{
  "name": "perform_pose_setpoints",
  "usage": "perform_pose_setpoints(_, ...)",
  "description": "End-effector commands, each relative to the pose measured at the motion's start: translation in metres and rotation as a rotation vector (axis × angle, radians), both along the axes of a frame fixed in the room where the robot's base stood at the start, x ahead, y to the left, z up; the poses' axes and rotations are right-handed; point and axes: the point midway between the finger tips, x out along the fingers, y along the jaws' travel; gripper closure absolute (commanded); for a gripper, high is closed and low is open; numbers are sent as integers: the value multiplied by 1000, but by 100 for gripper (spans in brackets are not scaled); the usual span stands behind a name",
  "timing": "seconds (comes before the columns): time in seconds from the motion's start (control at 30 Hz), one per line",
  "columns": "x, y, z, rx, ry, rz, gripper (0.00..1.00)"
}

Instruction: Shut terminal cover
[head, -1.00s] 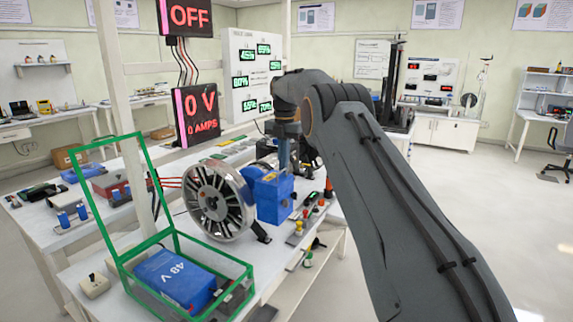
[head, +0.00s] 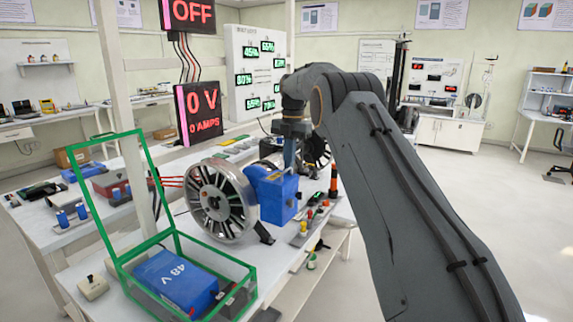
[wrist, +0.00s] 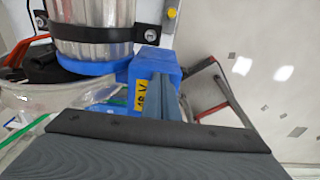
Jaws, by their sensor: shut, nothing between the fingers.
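A green-edged clear lid (head: 125,190) stands raised at the back of a clear green-edged box around a blue 48 V battery (head: 174,281). A blue box (head: 277,197) sits beside the spoked wheel on the bench. It shows in the wrist view with a yellow label marked V (wrist: 150,85). I cannot tell which of these parts is the terminal cover. My gripper (head: 289,160) is shut and empty, pointing down at the top of the blue box. In the wrist view its fingers (wrist: 163,95) overlap the blue box; I cannot tell whether they touch.
The spoked metal wheel (head: 221,198) stands left of the blue box. A column with red tops (head: 333,182) and small coloured controls are to its right. Signs reading OFF (head: 193,14) and 0 V (head: 200,111) hang behind.

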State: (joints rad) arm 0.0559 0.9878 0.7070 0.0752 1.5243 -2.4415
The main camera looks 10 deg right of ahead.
Motion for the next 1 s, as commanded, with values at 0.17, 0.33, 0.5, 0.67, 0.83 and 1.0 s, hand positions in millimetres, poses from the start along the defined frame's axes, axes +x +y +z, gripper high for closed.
perform_pose_setpoints(0.17,-1,-10,-18,-7,14,-10,100)
perform_pose_setpoints(0.33,-1,-11,-18,-8,14,-11,100)
perform_pose_setpoints(0.5,1,-14,-5,-8,9,-14,100)
perform_pose_setpoints(0.67,2,-10,26,-5,1,-9,100)
perform_pose_setpoints(0.83,1,-5,57,-2,-3,-3,100)
perform_pose_setpoints(1.0,1,-6,73,1,-5,-3,100)
